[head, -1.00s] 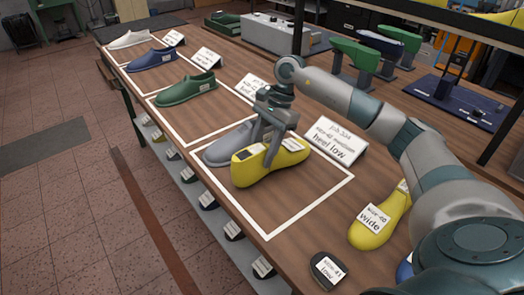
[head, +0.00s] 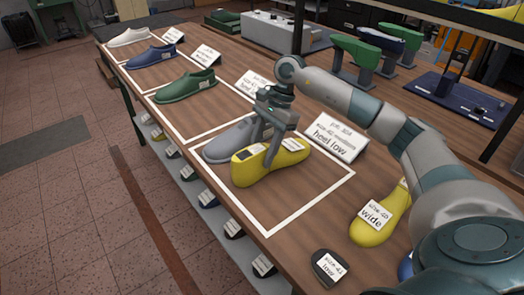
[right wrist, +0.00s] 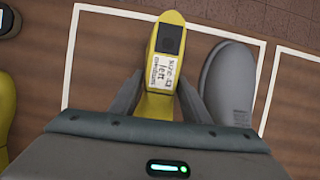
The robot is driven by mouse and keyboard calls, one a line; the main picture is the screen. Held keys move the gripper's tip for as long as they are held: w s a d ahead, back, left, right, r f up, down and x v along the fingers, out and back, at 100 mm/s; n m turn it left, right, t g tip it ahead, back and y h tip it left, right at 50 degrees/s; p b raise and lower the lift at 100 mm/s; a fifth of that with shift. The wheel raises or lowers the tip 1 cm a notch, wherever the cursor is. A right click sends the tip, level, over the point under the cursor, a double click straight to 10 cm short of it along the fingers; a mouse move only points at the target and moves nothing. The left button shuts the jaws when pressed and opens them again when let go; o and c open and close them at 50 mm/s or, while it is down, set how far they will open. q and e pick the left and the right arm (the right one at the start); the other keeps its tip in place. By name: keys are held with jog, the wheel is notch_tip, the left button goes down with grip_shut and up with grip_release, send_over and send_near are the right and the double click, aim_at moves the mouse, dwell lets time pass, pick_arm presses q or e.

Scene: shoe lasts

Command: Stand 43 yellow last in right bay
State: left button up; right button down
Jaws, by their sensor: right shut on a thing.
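The yellow last (head: 268,163) is upright inside the white-outlined bay nearest me, beside a grey last (head: 232,140). My right gripper (head: 272,140) is shut on it from above. In the right wrist view the yellow last (right wrist: 165,40) sits between the two fingers (right wrist: 160,100), with a label that seems to read size 43 left. The grey last (right wrist: 228,85) lies close to its right there, with a narrow gap. Whether the yellow last's sole touches the table is hard to tell. My left gripper is not in view.
A card reading heel low (head: 335,137) stands behind the bay. Another yellow last (head: 380,215) labelled wide and a dark disc-like piece (head: 328,268) are on the table at right front. Green (head: 187,87), blue (head: 152,57) and white (head: 130,37) lasts stand in the farther bays.

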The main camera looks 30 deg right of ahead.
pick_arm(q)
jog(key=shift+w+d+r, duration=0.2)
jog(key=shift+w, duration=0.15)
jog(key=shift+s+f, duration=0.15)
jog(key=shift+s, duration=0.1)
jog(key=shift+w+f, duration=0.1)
pick_arm(e)
jog(key=shift+f, duration=0.1)
dwell(0.5)
jog(key=c, duration=0.9)
grip_release()
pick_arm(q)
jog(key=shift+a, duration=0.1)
pick_arm(e)
jog(key=shift+f, duration=0.1)
